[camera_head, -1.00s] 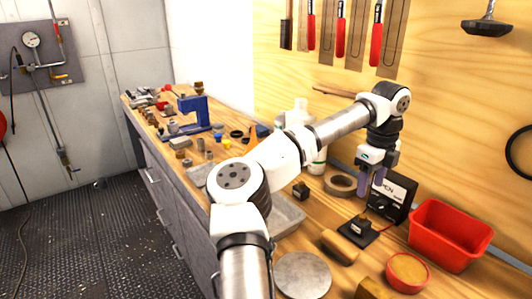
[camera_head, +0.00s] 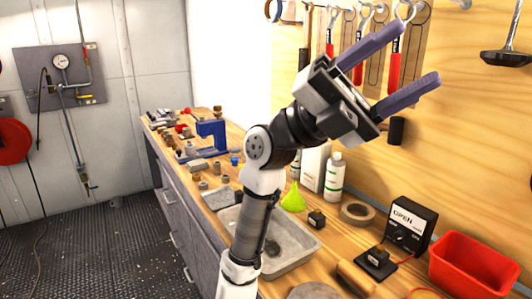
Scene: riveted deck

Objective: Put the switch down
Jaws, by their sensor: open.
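My gripper (camera_head: 419,52) is open and empty. It is raised high in front of the wooden wall, its two bluish fingers pointing up and to the right. A small dark block with a brass-coloured top (camera_head: 377,256), which looks like a switch, sits on a black pad (camera_head: 364,267) on the bench. A similar small block (camera_head: 316,219) stands on the bench beside the grey tray (camera_head: 300,262). I cannot tell which of the two is the task's switch. My gripper is far above both and touches neither.
A black box reading "OPEN" (camera_head: 409,226) stands behind the pad, left of a red bin (camera_head: 472,268). A tape roll (camera_head: 357,213), white bottle (camera_head: 334,178) and green funnel (camera_head: 293,198) stand nearby. Tools hang on the wall close to my gripper.

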